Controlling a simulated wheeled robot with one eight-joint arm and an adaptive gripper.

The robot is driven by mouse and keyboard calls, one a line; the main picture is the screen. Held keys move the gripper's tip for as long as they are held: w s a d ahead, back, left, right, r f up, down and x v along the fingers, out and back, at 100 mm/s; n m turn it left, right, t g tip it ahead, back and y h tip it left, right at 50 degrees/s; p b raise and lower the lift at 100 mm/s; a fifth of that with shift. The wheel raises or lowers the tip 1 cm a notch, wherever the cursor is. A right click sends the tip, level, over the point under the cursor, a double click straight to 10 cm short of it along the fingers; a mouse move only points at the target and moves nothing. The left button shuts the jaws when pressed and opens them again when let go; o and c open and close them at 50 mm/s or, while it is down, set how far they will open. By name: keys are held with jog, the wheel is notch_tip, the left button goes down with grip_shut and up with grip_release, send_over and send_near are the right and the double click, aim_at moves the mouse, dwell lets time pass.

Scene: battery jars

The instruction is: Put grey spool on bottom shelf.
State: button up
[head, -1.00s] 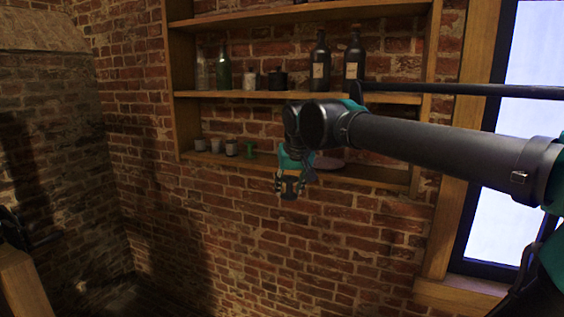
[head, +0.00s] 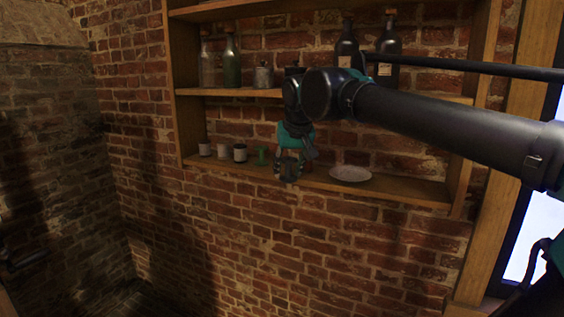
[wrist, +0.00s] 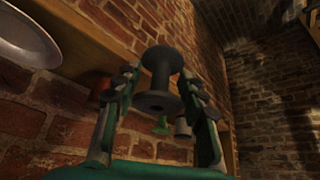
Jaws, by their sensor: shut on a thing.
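My gripper (head: 289,165) is shut on the grey spool (wrist: 160,80), which stands roughly upright between the two fingers in the wrist view. In the head view the fingers largely hide the spool. The gripper hangs down in front of the bottom shelf (head: 400,188), near its front edge and between the green spool and the plate. I cannot tell whether the grey spool is over the board or just in front of it.
On the bottom shelf, a green spool (head: 262,156) and several small jars (head: 240,153) stand left of my gripper. A pale plate (head: 350,173) lies to the right. Bottles (head: 232,65) and a grey jar (head: 263,76) stand on the shelf above. The board right of the plate looks clear.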

jog(key=w+a, duration=0.1)
jog(key=w, duration=0.2)
jog(key=w+a, duration=0.1)
jog(key=w, duration=0.2)
jog(key=w+a, duration=0.1)
jog(key=w, duration=0.2)
jog(key=shift+w, duration=0.3)
jog(key=w, duration=0.1)
jog(key=w+a, duration=0.1)
jog(key=w, duration=0.1)
jog(key=shift+f, duration=0.8)
jog(key=o, duration=1)
jog(key=shift+f, duration=0.1)
